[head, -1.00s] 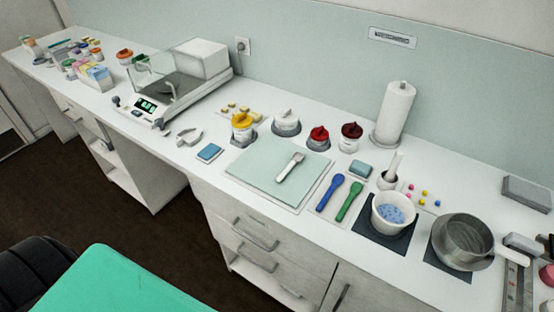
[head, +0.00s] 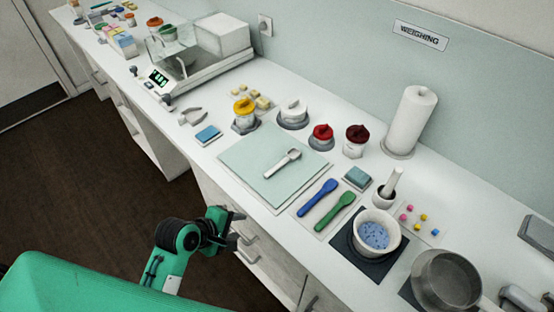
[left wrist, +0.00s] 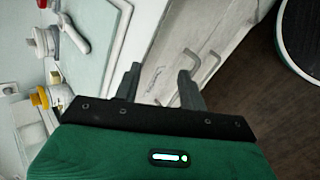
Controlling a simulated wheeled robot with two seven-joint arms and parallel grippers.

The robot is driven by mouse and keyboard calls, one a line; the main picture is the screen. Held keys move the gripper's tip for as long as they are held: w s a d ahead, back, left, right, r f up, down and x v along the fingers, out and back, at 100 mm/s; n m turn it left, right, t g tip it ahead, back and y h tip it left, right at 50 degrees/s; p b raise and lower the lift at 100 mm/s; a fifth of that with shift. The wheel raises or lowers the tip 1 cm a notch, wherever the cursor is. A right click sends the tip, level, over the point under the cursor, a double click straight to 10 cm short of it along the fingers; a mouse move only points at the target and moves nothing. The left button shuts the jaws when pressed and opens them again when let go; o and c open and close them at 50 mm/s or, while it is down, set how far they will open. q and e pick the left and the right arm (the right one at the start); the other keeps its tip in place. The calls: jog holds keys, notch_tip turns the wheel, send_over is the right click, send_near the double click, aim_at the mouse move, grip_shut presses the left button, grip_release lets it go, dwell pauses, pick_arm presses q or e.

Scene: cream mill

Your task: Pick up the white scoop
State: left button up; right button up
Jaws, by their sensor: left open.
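The white scoop (head: 282,163) lies on the pale green mat (head: 250,165) on the counter in the head view. It also shows in the left wrist view (left wrist: 74,34) at the upper left. My left gripper (head: 242,226) is open and empty, in front of the counter's drawers. It is apart from the scoop, nearer to me and lower left of it in the head view. Its two fingers (left wrist: 160,88) show in the left wrist view against a drawer front. My right gripper is in neither view.
A blue scoop (head: 317,197) and a green scoop (head: 334,211) lie right of the mat. Behind it stand a yellow-lidded jar (head: 246,108), a white-lidded jar (head: 293,112) and a red-lidded jar (head: 322,137). A bowl of blue bits (head: 375,230) stands farther right. Drawer handles (head: 247,252) protrude below.

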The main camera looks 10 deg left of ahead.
pick_arm(q)
jog(key=w+r+n+t+h, duration=0.1)
jog(key=w+r+n, duration=0.1)
jog(key=w+n, duration=0.1)
jog(key=w+r+n+t, duration=0.1)
jog(key=w+r+n, duration=0.1)
jog(key=n, duration=0.4)
jog(key=w+r+n+t+h, duration=0.1)
jog(key=w+n, duration=0.3)
jog(key=n, duration=0.1)
jog(key=shift+w+a+r+t+h, duration=0.25)
jog(key=shift+a+r+t+h, duration=0.05)
jog(key=shift+a+r+t, duration=0.1)
jog(key=shift+w+a+r+n, duration=0.1)
jog(key=shift+w+n, duration=0.1)
jog(key=shift+n, duration=0.2)
jog(key=shift+w, duration=0.25)
jog(key=p, duration=0.1)
send_near(277, 165)
jog(key=x, duration=0.3)
jog(key=shift+s, duration=0.15)
jog(key=p+x, duration=0.1)
jog(key=x, duration=0.4)
jog(key=shift+r+p, duration=0.1)
jog(key=shift+p, duration=0.3)
jog(key=shift+w+f, duration=0.2)
grip_shut()
